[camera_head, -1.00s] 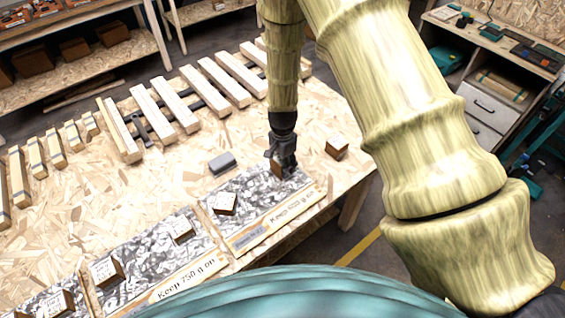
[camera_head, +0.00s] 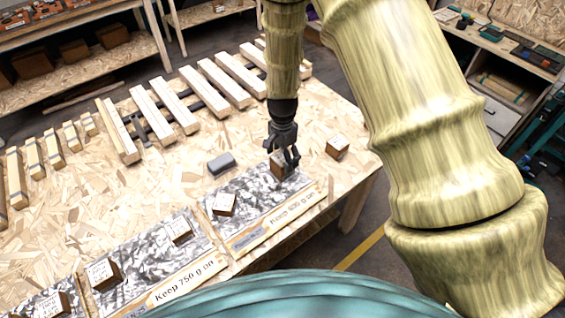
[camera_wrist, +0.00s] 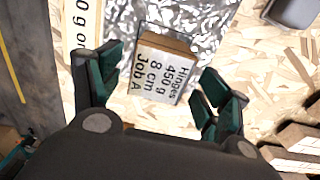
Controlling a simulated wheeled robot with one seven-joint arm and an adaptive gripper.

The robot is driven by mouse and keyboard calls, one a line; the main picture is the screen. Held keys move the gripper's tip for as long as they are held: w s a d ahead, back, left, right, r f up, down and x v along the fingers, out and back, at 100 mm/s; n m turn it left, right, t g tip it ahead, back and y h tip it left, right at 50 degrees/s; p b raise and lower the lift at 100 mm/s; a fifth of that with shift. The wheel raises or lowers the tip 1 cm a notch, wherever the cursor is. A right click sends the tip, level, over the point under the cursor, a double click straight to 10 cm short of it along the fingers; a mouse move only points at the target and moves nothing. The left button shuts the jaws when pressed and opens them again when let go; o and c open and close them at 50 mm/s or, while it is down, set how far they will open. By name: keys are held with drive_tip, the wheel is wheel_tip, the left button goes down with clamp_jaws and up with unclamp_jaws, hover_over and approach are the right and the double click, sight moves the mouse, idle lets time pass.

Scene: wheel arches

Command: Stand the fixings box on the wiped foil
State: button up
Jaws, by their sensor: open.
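A small brown box with a white label reading "Hinges 450 g 8 cm Job A" (camera_wrist: 160,70) lies below my gripper (camera_wrist: 165,95) in the wrist view. It stands at the edge of the crinkled foil (camera_wrist: 205,18), its near part over bare board. In the head view the box (camera_head: 278,166) is partly hidden behind my gripper (camera_head: 287,160), at the far right end of the right-hand foil (camera_head: 262,200). My gripper is open, its fingers spread on either side of the box, with gaps visible in the wrist view.
Another box (camera_head: 224,204) stands on the same foil's left end. One box (camera_head: 338,147) stands on bare board to the right. More boxes (camera_head: 180,231) stand on the left foils. A "Keep" strip (camera_head: 275,222) edges the foil.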

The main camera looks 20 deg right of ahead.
drive_tip(key=shift+r+b, duration=1.15)
drive_tip(key=shift+r, duration=2.8)
